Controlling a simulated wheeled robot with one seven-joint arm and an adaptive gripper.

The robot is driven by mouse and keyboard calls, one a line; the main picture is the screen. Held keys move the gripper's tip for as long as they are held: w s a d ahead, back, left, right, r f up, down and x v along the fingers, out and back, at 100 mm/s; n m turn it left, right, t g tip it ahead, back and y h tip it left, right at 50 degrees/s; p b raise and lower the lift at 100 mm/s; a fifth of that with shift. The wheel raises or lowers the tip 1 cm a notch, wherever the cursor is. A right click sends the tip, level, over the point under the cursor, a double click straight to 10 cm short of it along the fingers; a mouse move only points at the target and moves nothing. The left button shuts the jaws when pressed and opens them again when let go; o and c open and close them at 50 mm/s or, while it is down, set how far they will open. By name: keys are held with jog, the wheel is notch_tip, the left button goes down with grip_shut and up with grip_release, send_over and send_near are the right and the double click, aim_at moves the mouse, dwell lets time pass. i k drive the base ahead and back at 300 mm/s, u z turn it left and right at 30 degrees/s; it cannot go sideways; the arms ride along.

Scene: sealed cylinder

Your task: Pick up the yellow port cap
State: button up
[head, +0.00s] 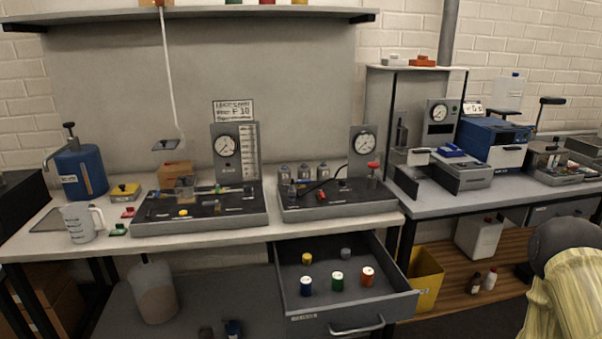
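A small yellow cap (307,258) stands in the open grey drawer (348,325) under the left bench, towards its back left. A grey cap (346,253) is to its right. A blue-topped (306,286), a green-topped (338,280) and an orange-topped (368,276) piece stand in front of them. Another small yellow piece (183,213) is on the left black-topped apparatus (200,224); I cannot tell what it is. My gripper is not in view.
The drawer juts out below the bench top (250,238). Two gauge rigs, a white jug (82,222) and a blue container (80,172) stand on the bench. A yellow bin (426,275) is right of the drawer. A rounded grey and yellow-striped form (565,290) fills the lower right.

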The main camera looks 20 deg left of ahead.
aim_at(306, 257)
jog(key=k, duration=1)
jog(key=u, duration=2.7)
jog(key=i, duration=2.75)
jog(key=z, duration=3.2)
jog(key=i, duration=1.65)
jog(key=u, duration=0.05)
